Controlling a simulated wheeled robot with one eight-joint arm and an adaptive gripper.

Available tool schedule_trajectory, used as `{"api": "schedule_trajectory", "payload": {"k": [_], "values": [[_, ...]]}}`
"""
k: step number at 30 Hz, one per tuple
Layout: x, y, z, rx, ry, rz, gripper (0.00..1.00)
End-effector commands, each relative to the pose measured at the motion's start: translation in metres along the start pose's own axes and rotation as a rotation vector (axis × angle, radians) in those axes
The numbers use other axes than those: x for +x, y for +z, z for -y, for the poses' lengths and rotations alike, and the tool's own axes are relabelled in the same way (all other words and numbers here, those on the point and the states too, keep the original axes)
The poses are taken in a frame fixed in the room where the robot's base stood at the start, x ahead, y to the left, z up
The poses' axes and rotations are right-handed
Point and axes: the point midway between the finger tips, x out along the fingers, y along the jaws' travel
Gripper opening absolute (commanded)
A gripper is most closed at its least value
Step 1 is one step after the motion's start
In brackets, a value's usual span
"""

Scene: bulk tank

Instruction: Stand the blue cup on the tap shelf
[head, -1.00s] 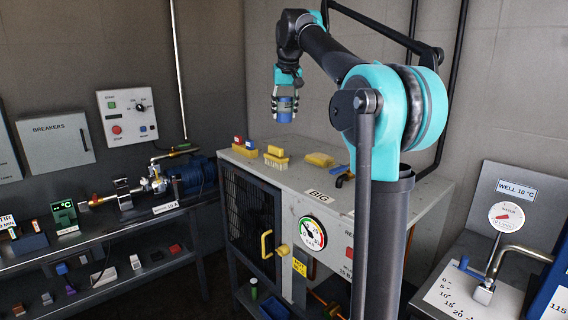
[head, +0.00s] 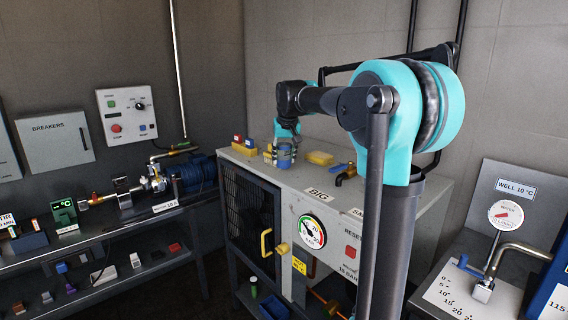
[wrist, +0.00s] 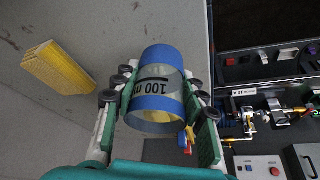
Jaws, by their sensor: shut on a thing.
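The blue cup (head: 284,158) is a clear beaker with blue bands, and the wrist view shows a "100 m…" mark on the cup (wrist: 158,90). My gripper (head: 285,152) is shut around its sides; in the wrist view my gripper (wrist: 158,100) has one padded finger on each side of it. I cannot pick out the tap shelf with certainty.
The well bench (head: 515,250) is at the right, the pump bench (head: 100,240) at the left.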

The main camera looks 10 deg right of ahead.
Motion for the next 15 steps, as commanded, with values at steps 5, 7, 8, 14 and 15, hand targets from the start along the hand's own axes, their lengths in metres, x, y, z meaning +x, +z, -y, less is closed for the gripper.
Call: {"api": "schedule_trajectory", "payload": {"k": [5,7,8,14,15], "values": [[0.021,0.009,0.0,0.0,0.0,0.0,0.22],[0.021,0.009,0.0,0.0,0.0,0.0,0.22],[0.021,0.009,0.0,0.0,0.0,0.0,0.22],[0.022,0.009,0.0,0.0,0.0,0.0,0.22],[0.023,0.009,0.0,0.0,0.0,0.0,0.22]]}}
